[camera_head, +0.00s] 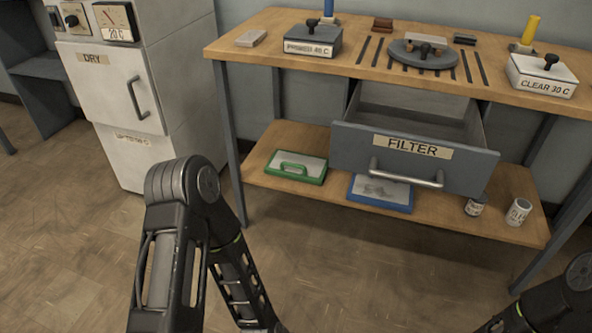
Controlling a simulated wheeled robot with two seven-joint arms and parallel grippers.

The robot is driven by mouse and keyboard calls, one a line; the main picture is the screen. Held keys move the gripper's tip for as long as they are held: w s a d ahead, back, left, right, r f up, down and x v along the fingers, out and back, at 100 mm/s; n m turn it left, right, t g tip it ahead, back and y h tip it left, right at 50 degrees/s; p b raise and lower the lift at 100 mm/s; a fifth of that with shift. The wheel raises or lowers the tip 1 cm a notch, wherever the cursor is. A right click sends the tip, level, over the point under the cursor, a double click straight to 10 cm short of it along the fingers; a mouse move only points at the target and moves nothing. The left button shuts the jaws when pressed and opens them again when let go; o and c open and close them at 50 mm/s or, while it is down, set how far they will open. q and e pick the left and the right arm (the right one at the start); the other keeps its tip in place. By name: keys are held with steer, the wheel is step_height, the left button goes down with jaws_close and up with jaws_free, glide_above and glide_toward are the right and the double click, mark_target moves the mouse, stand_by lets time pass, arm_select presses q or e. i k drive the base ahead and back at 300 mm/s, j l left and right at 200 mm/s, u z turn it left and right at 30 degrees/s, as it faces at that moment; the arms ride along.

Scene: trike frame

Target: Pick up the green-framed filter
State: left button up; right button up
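The green-framed filter (312,166) lies flat on the left part of the lower wooden shelf. It has a pale panel and a green handle on its near side. A blue-framed filter (396,191) with a grey-smudged panel lies to its right on the same shelf, partly below the drawer front. My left arm's black links rise in front of the bench, left of the green filter and apart from it. A little of my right arm shows at the bottom right corner. Both grippers are out of the picture.
A grey drawer (345,150) labelled FILTER stands pulled out above the shelf; its visible inside looks empty. Two small cans (518,211) stand at the shelf's right. The bench top (235,50) holds labelled boxes and a round grey plate. A DRY cabinet (110,90) stands left. Floor in front is clear.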

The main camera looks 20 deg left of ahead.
mark_target(298, 166)
steer(key=z, duration=2.45)
steer(key=k+j, duration=0.4)
steer(key=j, duration=0.15)
steer(key=k+j, duration=0.4)
steer(key=j, duration=0.15)
steer(key=k+j, duration=0.85)
steer(key=j, duration=0.25)
steer(key=k+j, duration=0.4)
steer(key=j, duration=0.15)
